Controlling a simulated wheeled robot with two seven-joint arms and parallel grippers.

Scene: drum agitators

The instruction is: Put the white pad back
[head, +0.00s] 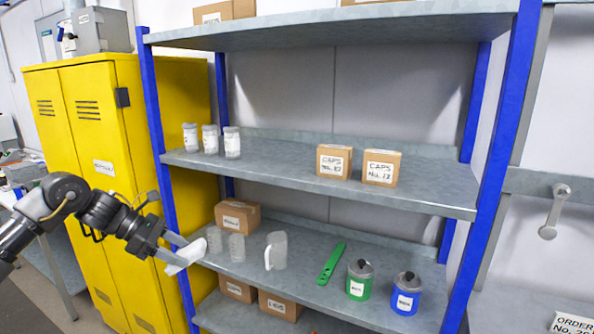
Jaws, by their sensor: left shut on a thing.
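The white pad (190,251) is in my left gripper (172,256), which comes in from the left and is shut on it. The pad is at the left front edge of the middle-lower shelf (320,298), near the blue post. It looks tilted, and I cannot tell whether it touches the shelf. The gripper's fingers partly cover the pad. My right gripper is not in view.
White-labelled jars (210,139) and CAPS boxes (334,162) stand above. A yellow cabinet (100,130) is left.

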